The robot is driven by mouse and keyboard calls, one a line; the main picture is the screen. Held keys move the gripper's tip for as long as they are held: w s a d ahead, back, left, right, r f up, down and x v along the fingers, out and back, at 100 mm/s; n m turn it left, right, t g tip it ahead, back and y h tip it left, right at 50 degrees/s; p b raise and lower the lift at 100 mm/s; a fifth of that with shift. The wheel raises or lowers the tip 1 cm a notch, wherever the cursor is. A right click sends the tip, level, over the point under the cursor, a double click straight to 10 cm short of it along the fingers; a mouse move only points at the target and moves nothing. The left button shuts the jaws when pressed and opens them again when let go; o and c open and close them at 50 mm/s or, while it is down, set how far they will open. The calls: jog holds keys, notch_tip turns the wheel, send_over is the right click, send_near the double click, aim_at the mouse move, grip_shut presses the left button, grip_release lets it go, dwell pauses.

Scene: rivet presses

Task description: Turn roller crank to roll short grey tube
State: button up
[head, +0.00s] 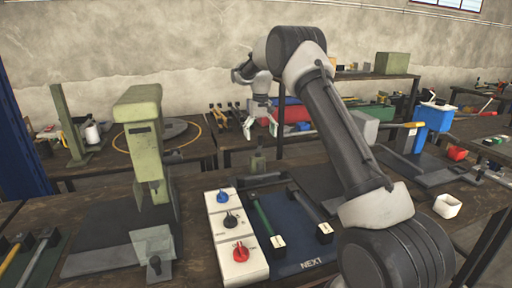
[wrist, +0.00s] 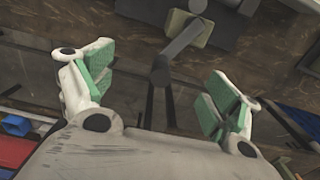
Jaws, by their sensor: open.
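My gripper (head: 260,123) hangs above the far side of the bench in the head view, its fingers apart. In the wrist view my gripper (wrist: 156,86) is open, with green pads and nothing between them. A grey bar with a dark rounded end (wrist: 161,72) lies beyond and between the fingers, apart from the pads; it may be the crank, but I cannot tell. A small green device (head: 257,161) stands on the bench below my gripper. I cannot make out the short grey tube for certain.
A blue mat (head: 296,226) marked NEXT holds dark-ended bars, one green. A control panel (head: 236,238) with blue, black and red knobs lies left of it. A green press (head: 145,135) stands further left. A white cup (head: 447,206) is at the right.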

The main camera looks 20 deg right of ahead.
jog(key=shift+r, duration=2.55)
jog(key=shift+w+f, duration=0.15)
jog(key=shift+w, duration=0.05)
notch_tip(320, 180, down, 4)
jog(key=s, duration=0.3)
jog(key=s+d+r+t, duration=0.1)
jog(key=s+r, duration=0.3)
jog(key=s, duration=1.1)
jog(key=s+d+r+t, duration=0.1)
jog(key=s+r, duration=0.4)
jog(key=s, duration=1.1)
jog(key=s+d+r+t, duration=0.1)
jog(key=s+r, duration=0.3)
jog(key=s, duration=1.2)
jog(key=shift+s+d+r+t, duration=0.25)
jog(key=shift+d+t, duration=0.05)
jog(key=shift+t, duration=0.4)
